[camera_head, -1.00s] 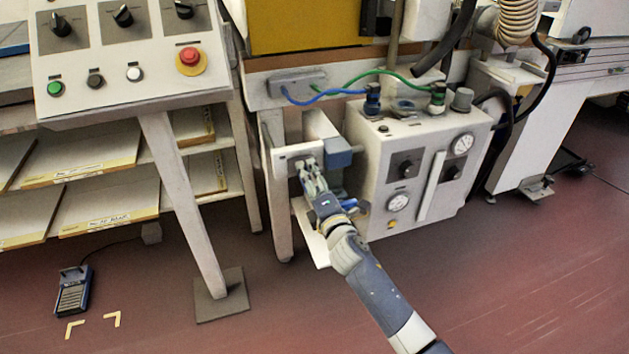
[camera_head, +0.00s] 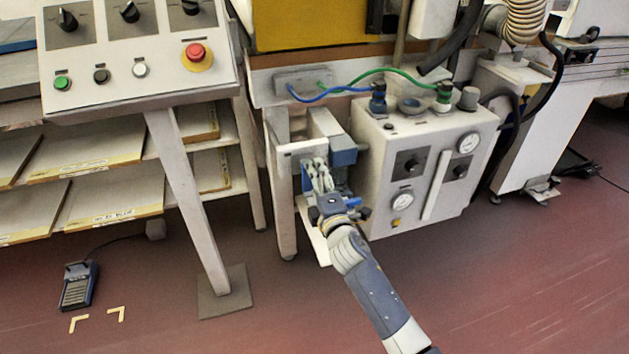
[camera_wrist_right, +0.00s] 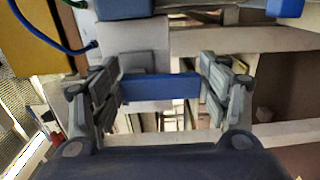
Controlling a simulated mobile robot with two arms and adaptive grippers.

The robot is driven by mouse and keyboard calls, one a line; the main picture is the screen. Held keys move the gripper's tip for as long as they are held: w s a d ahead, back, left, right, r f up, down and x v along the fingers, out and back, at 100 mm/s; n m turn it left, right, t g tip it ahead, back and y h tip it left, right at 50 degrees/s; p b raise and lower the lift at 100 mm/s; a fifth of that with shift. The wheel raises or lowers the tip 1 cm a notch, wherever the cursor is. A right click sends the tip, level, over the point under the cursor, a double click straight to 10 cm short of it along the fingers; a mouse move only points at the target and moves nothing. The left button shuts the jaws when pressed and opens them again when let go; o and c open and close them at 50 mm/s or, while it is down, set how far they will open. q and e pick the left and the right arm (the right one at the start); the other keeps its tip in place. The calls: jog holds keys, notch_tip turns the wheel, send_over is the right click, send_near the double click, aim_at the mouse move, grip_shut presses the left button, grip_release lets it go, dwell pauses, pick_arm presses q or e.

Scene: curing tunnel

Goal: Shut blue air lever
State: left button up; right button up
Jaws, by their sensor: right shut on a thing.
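The blue air lever (camera_wrist_right: 160,87) shows as a blue bar across the gap between my right gripper's fingers in the right wrist view. My right gripper (camera_wrist_right: 161,90) is shut on it, with a finger at each end of the bar. In the head view my right gripper (camera_head: 319,176) is at the pale bracket (camera_head: 287,205), left of the white control box. A blue piece (camera_head: 307,178) shows just left of the fingers; the rest of the lever is hidden there, and its angle is hard to tell. My left gripper is not in view.
The white control box (camera_head: 427,180) with gauges and knobs stands close right of the gripper. A blue hose (camera_head: 325,95) and a green hose (camera_head: 385,72) run above. A console leg (camera_head: 188,205) stands to the left.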

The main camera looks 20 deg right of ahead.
jog(key=o, duration=1.5)
jog(key=s, duration=1.2)
jog(key=shift+d, duration=0.25)
